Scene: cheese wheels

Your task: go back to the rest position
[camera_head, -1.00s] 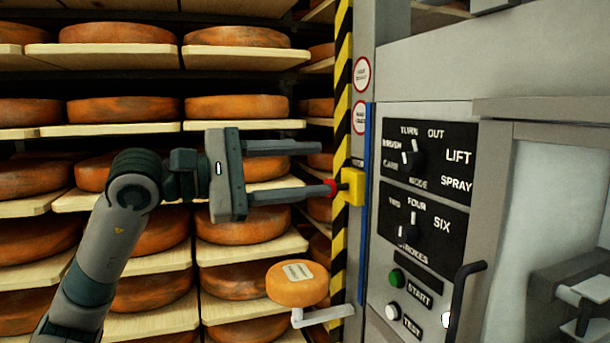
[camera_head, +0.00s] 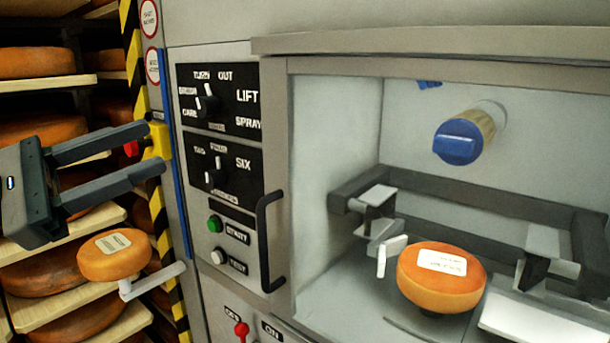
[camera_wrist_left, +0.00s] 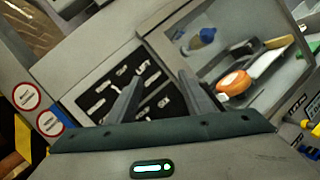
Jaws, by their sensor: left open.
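My left gripper (camera_head: 156,150) is at the left of the head view, its two fingers apart and nothing between them. It is in front of the yellow box with a red button (camera_head: 131,148) on the striped post; whether it touches cannot be told. In the left wrist view its fingers (camera_wrist_left: 157,88) are spread, with the control panel (camera_wrist_left: 125,85) beyond them. My right gripper is not in view.
A machine chamber (camera_head: 340,120) holds an orange cheese wheel (camera_head: 440,290) and a blue-capped part (camera_head: 458,142). Another cheese wheel (camera_head: 114,262) sits by a light arm at left. Shelves of cheese (camera_head: 30,62) stand behind. A dark handle (camera_head: 264,240) sticks out beside the panel.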

